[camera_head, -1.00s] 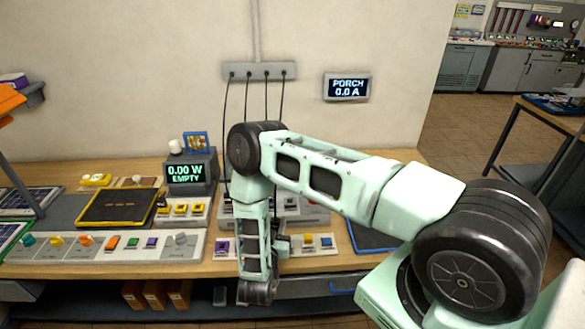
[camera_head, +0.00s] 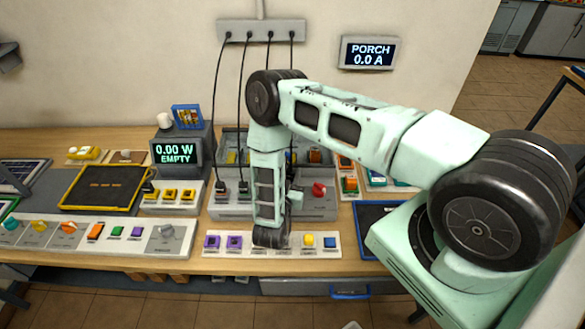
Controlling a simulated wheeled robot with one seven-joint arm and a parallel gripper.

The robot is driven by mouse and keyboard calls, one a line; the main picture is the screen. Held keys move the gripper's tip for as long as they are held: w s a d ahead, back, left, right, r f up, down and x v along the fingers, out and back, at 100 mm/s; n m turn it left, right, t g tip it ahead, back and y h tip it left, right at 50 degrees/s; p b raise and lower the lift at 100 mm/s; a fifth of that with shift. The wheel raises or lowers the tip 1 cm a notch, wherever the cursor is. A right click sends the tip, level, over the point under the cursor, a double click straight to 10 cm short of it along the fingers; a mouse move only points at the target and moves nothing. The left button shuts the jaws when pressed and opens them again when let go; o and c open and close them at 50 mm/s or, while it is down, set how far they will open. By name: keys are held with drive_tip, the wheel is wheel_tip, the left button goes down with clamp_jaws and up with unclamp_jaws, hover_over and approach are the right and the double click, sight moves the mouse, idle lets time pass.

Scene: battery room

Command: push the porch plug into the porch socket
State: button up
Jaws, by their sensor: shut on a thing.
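My arm reaches in from the right and bends down over the bench. Several black cables hang from the wall bracket (camera_head: 262,32). Two of them end at black plugs standing at the left of the grey socket panel (camera_head: 321,212). Another runs down to my gripper, and one passes behind my elbow. The porch display (camera_head: 368,53) on the wall reads "PORCH 0.0 A". The porch socket cannot be made out; my forearm covers the panel's middle.
A red knob (camera_head: 319,189) stands on the panel near my gripper. A strip of coloured buttons (camera_head: 271,245) lies in front. A blue-edged panel (camera_head: 372,247) is at right.

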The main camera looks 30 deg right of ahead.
drive_tip(key=shift+f, duration=2.4)
drive_tip(key=shift+s+f+b, duration=0.1)
drive_tip(key=shift+f+b, duration=0.55)
drive_tip(key=shift+b, duration=0.25)
drive_tip(key=o, duration=0.7)
drive_tip(key=shift+a, duration=0.1)
drive_tip(key=shift+v, duration=1.1)
drive_tip(key=shift+p+v, duration=0.85)
drive_tip(key=shift+v, duration=3.55)
